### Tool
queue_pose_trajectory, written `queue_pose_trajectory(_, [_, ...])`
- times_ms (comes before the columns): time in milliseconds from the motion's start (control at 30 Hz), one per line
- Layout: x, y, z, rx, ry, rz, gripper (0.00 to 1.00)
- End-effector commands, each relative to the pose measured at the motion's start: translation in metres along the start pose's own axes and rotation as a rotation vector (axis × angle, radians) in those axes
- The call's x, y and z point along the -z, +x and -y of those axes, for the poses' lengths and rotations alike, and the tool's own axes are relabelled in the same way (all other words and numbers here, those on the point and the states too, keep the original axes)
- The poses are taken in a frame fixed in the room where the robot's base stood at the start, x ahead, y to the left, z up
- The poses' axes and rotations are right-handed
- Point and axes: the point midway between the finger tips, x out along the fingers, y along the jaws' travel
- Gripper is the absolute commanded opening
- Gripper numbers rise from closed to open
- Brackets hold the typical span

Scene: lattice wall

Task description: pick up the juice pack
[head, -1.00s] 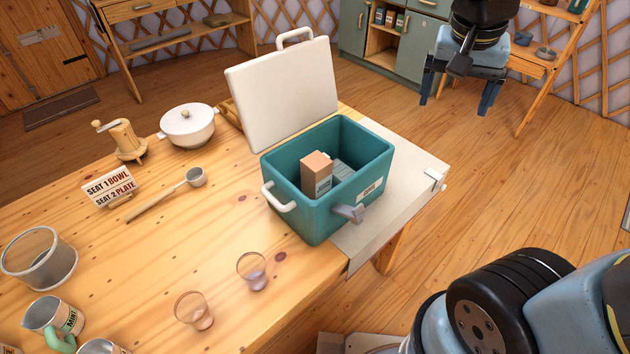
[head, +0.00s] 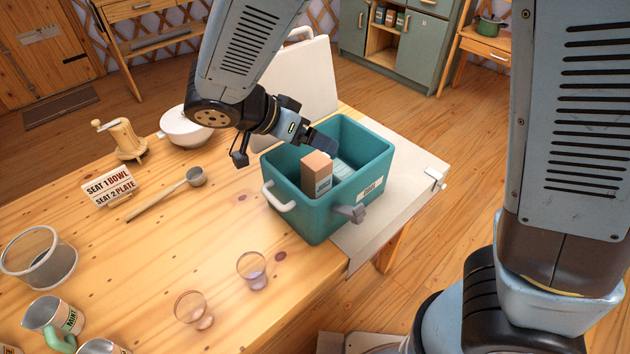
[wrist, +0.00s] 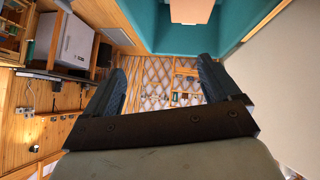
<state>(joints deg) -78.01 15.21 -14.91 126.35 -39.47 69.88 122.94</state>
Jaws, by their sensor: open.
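The juice pack (head: 317,174), a small carton with an orange-brown top and a pale label, stands inside the open teal cooler box (head: 316,215). My gripper (head: 282,150) is open and empty in the head view, at the box's back left rim. One finger is at the rim beside the pack's top, the other is outside the box to the left. In the wrist view the open jaws (wrist: 160,68) have nothing between them. The pack (wrist: 191,10) shows at the top edge, beyond the fingertips, within the teal box walls (wrist: 245,22).
The cooler's raised white lid (head: 312,75) stands behind my gripper. A white pot (head: 184,130), a grinder (head: 122,142), a ladle (head: 165,195) and two glasses (head: 252,270) are on the table. A pale grey item (head: 345,168) lies beside the pack in the box.

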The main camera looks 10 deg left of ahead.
Motion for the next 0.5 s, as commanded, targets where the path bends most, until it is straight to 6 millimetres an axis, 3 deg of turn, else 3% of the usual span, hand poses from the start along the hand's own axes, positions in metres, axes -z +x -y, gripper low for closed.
queue_pose_trajectory(33, [-0.016,-0.008,0.008,0.016,0.013,-0.05,0.9])
queue_pose_trajectory(200, [-0.055,-0.028,0.026,0.082,0.101,-0.181,0.9])
queue_pose_trajectory(333, [-0.074,-0.038,0.033,0.127,0.149,-0.244,0.9])
queue_pose_trajectory(500, [-0.084,-0.042,0.037,0.158,0.18,-0.278,0.9])
